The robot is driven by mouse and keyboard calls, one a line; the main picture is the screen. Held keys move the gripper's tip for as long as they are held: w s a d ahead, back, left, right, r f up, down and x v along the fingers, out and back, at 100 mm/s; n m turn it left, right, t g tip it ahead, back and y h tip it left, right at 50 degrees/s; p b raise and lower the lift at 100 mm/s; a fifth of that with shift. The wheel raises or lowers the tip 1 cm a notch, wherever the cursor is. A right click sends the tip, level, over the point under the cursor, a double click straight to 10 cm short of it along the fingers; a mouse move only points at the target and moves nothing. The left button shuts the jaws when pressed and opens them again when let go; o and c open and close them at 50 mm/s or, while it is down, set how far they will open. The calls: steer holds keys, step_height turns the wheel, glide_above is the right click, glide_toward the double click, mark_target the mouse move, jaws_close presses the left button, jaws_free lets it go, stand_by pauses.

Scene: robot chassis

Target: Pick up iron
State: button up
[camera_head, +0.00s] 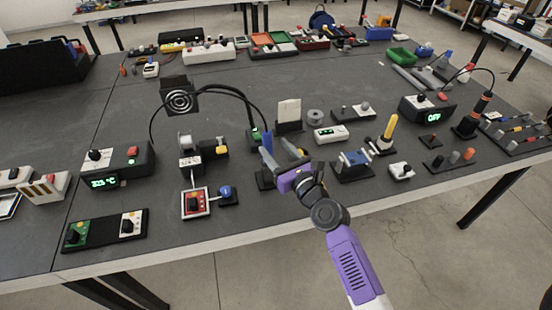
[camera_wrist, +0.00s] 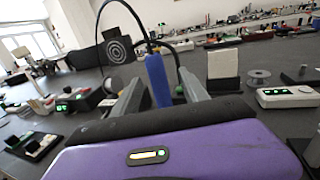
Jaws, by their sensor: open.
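A blue-handled tool (camera_head: 267,143) with a black cable from its top, seemingly an iron, stands nearly upright in front of my gripper. In the wrist view the blue handle (camera_wrist: 157,80) shows between my two grey fingers. My gripper (camera_head: 278,153) is open, with a finger on each side of the handle in that view; I cannot tell whether either touches it. The handle's lower end is hidden behind my gripper's purple body. A second iron-like tool with an orange-red handle (camera_head: 481,103) stands in a black holder at the right, beside a station (camera_head: 428,110) reading OFF.
A black station with a green temperature display (camera_head: 105,182) stands at the left. A white card in a holder (camera_head: 289,112) and a grey spool (camera_head: 315,117) are behind my gripper. Bare tabletop (camera_head: 290,222) lies along the front edge.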

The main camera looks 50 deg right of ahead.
steer(key=shift+x, duration=0.9)
steer(key=x, duration=0.5)
steer(key=shift+w+a+f, duration=0.1)
steer(key=shift+w+f, duration=0.2)
steer(key=shift+w, duration=0.1)
jaws_close()
steer(key=shift+r, duration=0.1)
step_height(320, 180, up, 20)
steer(key=p, duration=1)
glide_above(263, 137)
steer(key=w+d, duration=0.2)
steer(key=w, duration=0.1)
steer(key=shift+s+d, duration=0.15)
steer(key=shift+d, duration=0.05)
